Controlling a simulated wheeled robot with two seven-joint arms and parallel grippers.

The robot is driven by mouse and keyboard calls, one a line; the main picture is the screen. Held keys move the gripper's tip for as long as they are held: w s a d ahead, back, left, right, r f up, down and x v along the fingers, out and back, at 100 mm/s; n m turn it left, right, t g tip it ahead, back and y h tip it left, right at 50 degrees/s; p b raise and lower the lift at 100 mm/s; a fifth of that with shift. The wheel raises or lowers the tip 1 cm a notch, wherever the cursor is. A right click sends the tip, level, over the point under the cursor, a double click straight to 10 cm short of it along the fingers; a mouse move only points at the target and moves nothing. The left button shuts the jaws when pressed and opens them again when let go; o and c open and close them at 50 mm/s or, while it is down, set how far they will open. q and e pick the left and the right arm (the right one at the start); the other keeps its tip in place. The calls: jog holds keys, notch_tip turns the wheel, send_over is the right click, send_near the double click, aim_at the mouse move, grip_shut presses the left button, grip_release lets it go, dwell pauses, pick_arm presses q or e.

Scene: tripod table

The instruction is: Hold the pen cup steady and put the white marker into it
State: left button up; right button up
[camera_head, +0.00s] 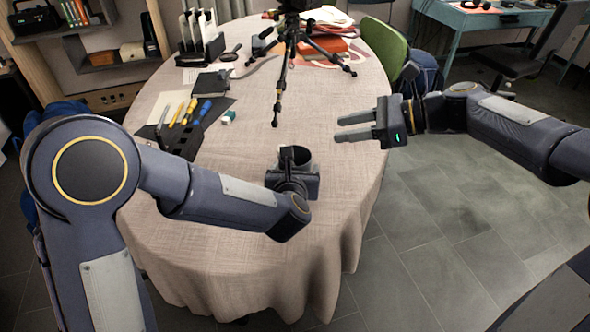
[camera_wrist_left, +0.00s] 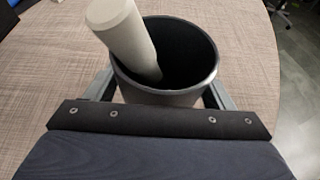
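The dark pen cup (camera_head: 303,157) stands upright near the right side of the round table; it fills the middle of the left wrist view (camera_wrist_left: 190,60). The white marker (camera_wrist_left: 125,35) stands in the cup, leaning left, with its lower end inside and its upper part above the rim. My left gripper (camera_head: 295,172) is at the cup, with a finger pressed close on each side in the wrist view; the contact faces are hidden.
A tripod (camera_head: 285,50) stands at the back of the table (camera_head: 235,245). A dark mat (camera_head: 190,130) with several tools lies left. A small white and teal block (camera_head: 228,117) lies between them. The cloth right of the cup is clear.

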pick_arm(q)
jog(key=shift+o, duration=1.3)
